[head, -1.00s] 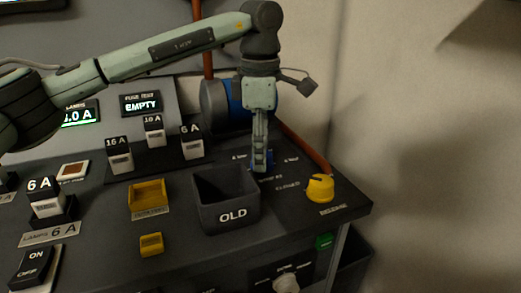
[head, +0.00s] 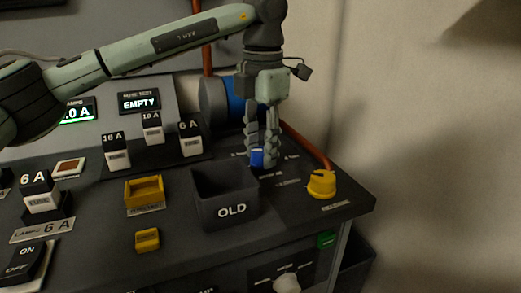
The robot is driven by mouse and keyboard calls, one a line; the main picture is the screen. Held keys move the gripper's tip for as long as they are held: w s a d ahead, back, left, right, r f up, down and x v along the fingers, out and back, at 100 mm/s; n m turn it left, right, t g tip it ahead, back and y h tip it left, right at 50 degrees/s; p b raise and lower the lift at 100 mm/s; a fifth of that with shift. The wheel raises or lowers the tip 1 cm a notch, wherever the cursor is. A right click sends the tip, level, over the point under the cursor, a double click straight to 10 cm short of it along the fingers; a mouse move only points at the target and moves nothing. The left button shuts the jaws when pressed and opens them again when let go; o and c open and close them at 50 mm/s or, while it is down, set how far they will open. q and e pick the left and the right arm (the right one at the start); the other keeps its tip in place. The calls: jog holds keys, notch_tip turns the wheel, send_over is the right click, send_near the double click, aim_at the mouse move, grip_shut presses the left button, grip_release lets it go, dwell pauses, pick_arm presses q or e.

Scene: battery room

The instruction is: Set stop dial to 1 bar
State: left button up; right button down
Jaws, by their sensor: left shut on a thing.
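A small blue dial (head: 257,158) stands on the dark console top behind the OLD bin. Small white markings lie around it, too blurred to read surely. My left gripper (head: 263,154) points straight down over the dial, its two fingers side by side and shut on it. The fingers hide part of the dial, and I cannot tell which mark it points at. My right gripper is not in view.
A black open bin marked OLD (head: 228,195) stands just in front of my gripper. A yellow knob (head: 321,184) is to the right, near the console edge. Several labelled fuses, a yellow tray (head: 145,194) and a yellow block (head: 147,239) are to the left.

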pick_arm(q)
jog(key=n, duration=0.3)
jog(key=shift+d, duration=0.1)
jog(key=shift+n+b, duration=0.3)
jog(key=shift+n, duration=0.1)
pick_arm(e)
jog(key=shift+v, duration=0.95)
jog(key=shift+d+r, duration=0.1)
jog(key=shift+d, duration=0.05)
pick_arm(q)
jog(key=o, duration=1.2)
jog(key=shift+c, duration=0.2)
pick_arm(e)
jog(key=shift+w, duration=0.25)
